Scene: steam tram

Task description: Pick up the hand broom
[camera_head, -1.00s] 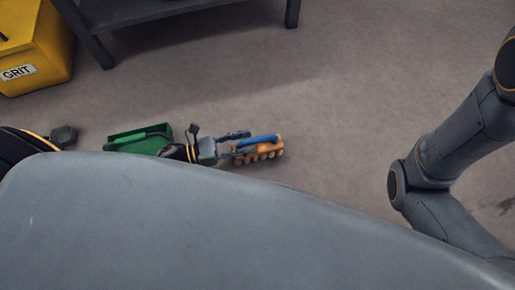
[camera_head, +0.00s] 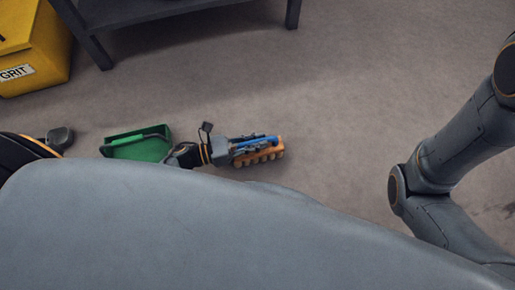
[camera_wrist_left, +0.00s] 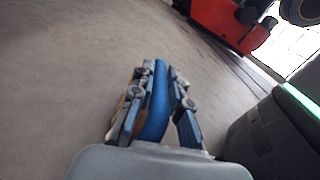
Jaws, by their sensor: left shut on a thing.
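The hand broom (camera_head: 264,156) lies on the grey floor in the head view, with an orange block, several tufts and a blue handle. My left gripper (camera_head: 262,143) is at the broom, its fingers along both sides of the blue handle and shut on it. In the left wrist view the blue handle (camera_wrist_left: 157,108) runs between the two fingers of my left gripper (camera_wrist_left: 159,74). Part of the orange block shows beside the left finger. My right arm shows at the right of the head view, but its gripper is out of view.
A green dustpan (camera_head: 150,150) lies on the floor left of the broom, close to my left wrist. A yellow grit bin (camera_head: 40,45) stands at the upper left, beside a dark bench (camera_head: 150,12). The floor right of the broom is clear.

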